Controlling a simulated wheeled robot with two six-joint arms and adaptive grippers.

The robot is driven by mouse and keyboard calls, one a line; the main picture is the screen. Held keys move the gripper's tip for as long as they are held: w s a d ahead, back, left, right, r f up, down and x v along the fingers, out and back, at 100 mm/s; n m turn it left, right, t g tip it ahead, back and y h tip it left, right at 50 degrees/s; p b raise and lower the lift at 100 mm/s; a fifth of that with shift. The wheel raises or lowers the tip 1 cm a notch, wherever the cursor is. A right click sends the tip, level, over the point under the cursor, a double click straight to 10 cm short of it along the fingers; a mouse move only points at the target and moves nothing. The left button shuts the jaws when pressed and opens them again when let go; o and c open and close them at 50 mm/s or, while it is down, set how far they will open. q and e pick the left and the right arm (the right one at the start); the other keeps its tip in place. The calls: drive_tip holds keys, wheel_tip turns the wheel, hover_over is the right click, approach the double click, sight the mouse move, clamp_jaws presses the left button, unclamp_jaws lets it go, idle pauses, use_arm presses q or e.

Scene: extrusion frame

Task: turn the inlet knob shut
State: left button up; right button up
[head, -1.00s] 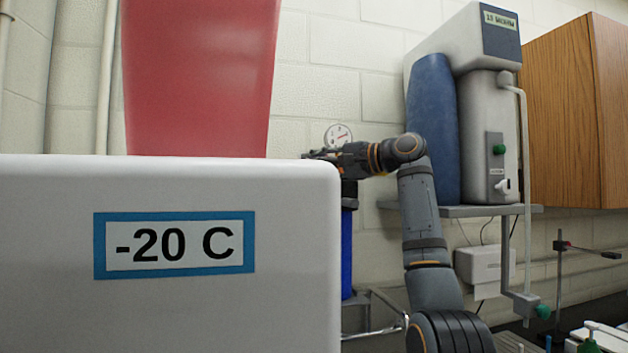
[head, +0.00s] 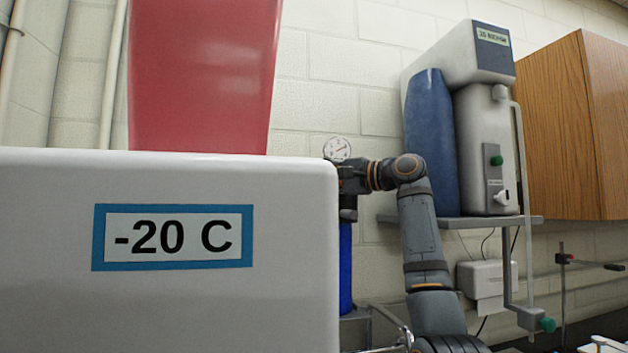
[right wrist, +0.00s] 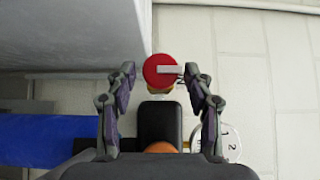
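The inlet knob (right wrist: 155,76) shows in the right wrist view as a round red knob with a pale grey bar on its face, running from the middle to the right. My right gripper (right wrist: 161,70) is open, with one finger on each side of the knob and a visible gap on both sides. In the head view the knob and the fingers of this gripper are hidden behind the white -20 C freezer (head: 290,300). Only my right arm and wrist show there. My left gripper is in neither view.
A round dial gauge (head: 337,149) sits above my right wrist; it also shows in the right wrist view (right wrist: 230,142). A blue cylinder (head: 346,270) hangs below. A wall shelf (head: 480,222) carries a white and blue water unit (head: 488,130).

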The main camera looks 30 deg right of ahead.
drive_tip(key=shift+s+d, duration=0.1)
drive_tip(key=v, duration=1.1)
drive_tip(key=shift+s, duration=0.4)
drive_tip(key=shift+d, duration=0.15)
